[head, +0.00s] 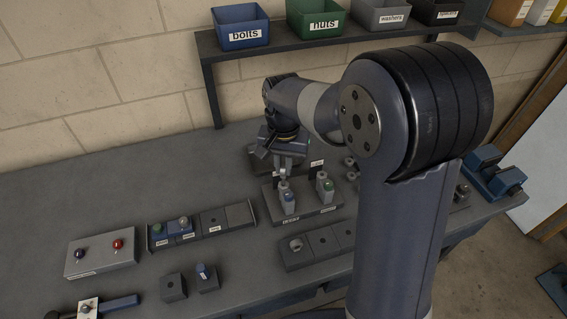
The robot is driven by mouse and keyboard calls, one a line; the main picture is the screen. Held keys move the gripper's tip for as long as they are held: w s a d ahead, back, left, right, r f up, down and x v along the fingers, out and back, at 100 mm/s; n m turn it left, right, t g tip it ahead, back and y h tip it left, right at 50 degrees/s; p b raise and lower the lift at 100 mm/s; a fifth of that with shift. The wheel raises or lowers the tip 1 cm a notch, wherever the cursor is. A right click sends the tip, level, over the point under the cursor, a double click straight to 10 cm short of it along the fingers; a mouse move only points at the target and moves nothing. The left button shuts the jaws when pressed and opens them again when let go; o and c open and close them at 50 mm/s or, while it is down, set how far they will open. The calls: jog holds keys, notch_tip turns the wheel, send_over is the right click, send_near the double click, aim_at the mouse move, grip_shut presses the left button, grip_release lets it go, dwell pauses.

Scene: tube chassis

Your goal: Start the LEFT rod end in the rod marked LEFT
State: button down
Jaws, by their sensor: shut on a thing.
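My gripper (283,170) hangs over a dark stand (307,213) at the middle of the bench, pointing down. It is shut on a small grey metal piece, which looks like the rod end (283,178); the jaws hide part of it. Just below is an upright grey rod with a blue mark (288,202), in the left place of the stand. A similar rod with a green mark (325,187) stands in the right place. The stand's front labels are too small to read surely. I cannot tell whether the held piece touches the blue-marked rod.
A holder with several pockets (240,215) lies left of the stand, and another block (300,259) lies in front. A grey box with blue and red knobs (100,256) is at far left. A shelf with bins (240,40) stands behind. My arm hides the bench at right.

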jog(key=shift+f+b, duration=0.75)
jog(key=shift+f, duration=0.45)
jog(key=c, duration=1.4)
grip_release()
notch_tip(320, 180, up, 11)
jog(key=shift+f, duration=0.1)
